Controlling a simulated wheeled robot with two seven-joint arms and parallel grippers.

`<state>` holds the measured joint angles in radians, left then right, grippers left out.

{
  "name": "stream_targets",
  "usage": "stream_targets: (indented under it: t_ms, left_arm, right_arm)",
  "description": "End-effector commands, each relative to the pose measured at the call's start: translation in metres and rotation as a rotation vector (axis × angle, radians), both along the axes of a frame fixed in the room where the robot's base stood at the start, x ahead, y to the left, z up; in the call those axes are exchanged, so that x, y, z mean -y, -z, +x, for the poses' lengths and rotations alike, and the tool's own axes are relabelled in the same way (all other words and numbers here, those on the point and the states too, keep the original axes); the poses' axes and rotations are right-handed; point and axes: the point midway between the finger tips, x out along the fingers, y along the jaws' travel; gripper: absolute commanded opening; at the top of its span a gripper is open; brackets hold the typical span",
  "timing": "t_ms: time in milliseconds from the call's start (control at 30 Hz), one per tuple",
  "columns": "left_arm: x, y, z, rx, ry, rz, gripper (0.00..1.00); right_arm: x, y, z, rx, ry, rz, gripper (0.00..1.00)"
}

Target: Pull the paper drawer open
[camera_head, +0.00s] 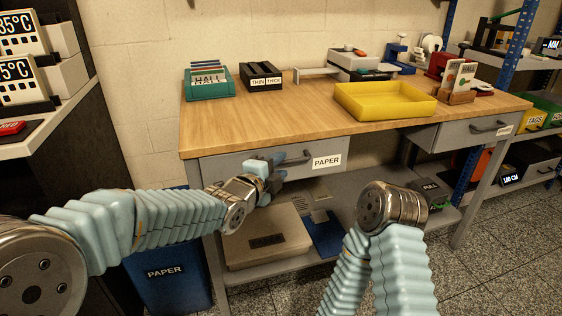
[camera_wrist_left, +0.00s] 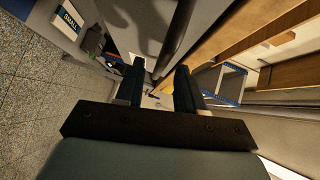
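The grey paper drawer (camera_head: 222,169) is under the left part of the wooden bench top, with a white PAPER label (camera_head: 326,161) on its front. Its front looks flush with the bench, so it appears closed. Its dark bar handle (camera_head: 296,159) is partly hidden by my left gripper (camera_head: 277,168), which is right in front of it. In the left wrist view the two dark fingers of this gripper (camera_wrist_left: 158,88) stand apart. The dark handle bar (camera_wrist_left: 176,36) runs down toward the gap between them; I cannot tell whether it touches them. My right gripper is out of sight.
The bench top (camera_head: 290,116) carries a yellow tray (camera_head: 385,114), a green file box (camera_head: 208,95) and a black thin/thick box (camera_head: 262,85). A second drawer (camera_head: 452,134) is at the right. A blue paper bin (camera_head: 170,290) and a lower-shelf box (camera_head: 262,240) are below.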

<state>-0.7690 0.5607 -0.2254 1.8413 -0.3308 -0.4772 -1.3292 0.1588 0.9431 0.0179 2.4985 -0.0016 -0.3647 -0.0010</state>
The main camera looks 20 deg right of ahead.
Motion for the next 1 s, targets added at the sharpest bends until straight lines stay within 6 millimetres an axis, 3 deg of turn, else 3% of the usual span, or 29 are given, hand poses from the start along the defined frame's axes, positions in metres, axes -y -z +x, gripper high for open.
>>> stream_targets:
  t_ms: [167, 467, 700, 1000]
  left_arm:
    - [0.0107, 0.0023, 0.0112, -0.001, 0.0, 0.0, 0.38]
    - [0.0118, 0.003, 0.0127, -0.001, 0.0, -0.001, 0.38]
    - [0.0117, 0.003, 0.0126, -0.002, -0.001, -0.001, 0.01]
    - [0.0116, 0.0032, 0.0124, -0.002, -0.001, -0.001, 0.0]
  right_arm:
    - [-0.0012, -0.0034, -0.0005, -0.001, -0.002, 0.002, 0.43]
    - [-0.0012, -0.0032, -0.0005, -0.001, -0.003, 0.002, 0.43]
    - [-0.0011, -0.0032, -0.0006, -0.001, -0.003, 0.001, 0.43]
    - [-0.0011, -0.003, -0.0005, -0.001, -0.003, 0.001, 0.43]
